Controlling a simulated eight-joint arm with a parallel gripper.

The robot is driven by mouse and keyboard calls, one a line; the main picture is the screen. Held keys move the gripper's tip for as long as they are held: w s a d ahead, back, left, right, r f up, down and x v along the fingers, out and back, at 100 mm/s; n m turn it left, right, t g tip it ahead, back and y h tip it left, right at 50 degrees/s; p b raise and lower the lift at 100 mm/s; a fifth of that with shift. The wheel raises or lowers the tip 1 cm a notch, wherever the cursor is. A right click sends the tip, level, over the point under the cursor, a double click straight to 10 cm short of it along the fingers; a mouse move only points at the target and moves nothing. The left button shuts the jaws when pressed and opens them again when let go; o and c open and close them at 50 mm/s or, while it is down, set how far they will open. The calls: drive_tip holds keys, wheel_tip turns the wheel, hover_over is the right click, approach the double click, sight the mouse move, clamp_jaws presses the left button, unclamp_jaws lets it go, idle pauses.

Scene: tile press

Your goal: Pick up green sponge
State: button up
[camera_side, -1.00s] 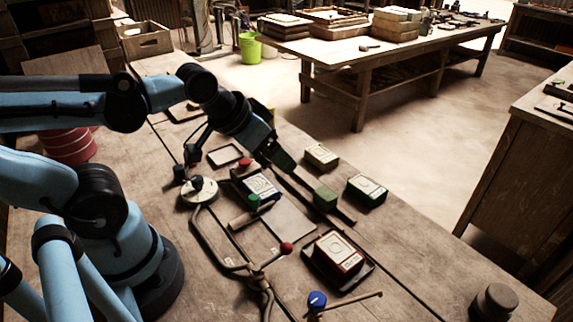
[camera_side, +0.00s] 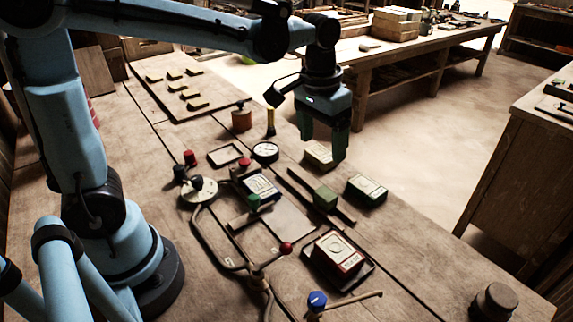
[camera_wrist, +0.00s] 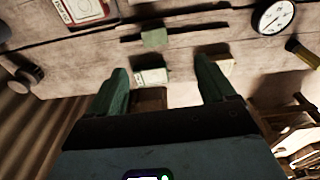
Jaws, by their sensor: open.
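A small plain green block (camera_side: 325,198), which looks like the green sponge, sits on a dark bar on the bench. It also shows in the wrist view (camera_wrist: 154,38), at upper middle, ahead of the fingers. My gripper (camera_side: 322,149) has dark green fingers pointing down, open and empty. In the side view it is above and behind the green block, over a cream-topped box (camera_side: 319,155). In the wrist view the fingertips (camera_wrist: 162,65) stand apart, with a green-sided, light-topped box (camera_wrist: 152,76) seen between them.
The green-sided box (camera_side: 367,188) stands right of the green block. A red-sided box (camera_side: 338,254) sits on a dark tray at the front. A round gauge (camera_side: 265,152), a yellow-handled tool (camera_side: 271,122) and bent metal tubing (camera_side: 215,245) are left.

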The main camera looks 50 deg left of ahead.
sight(328, 192)
drive_tip(key=shift+g, duration=0.6)
drive_tip(key=shift+w+d+f, duration=0.2)
drive_tip(key=shift+w+f, duration=0.15)
drive_tip(key=shift+f, duration=1.85)
drive_tip(key=shift+w+d+f, duration=0.2)
drive_tip(key=shift+w+f, duration=0.1)
drive_tip(key=shift+f, duration=1.9)
drive_tip(key=shift+w+d+f, duration=0.2)
drive_tip(key=shift+w+f, duration=0.15)
drive_tip(key=shift+f, duration=1.85)
drive_tip(key=c, duration=1.1)
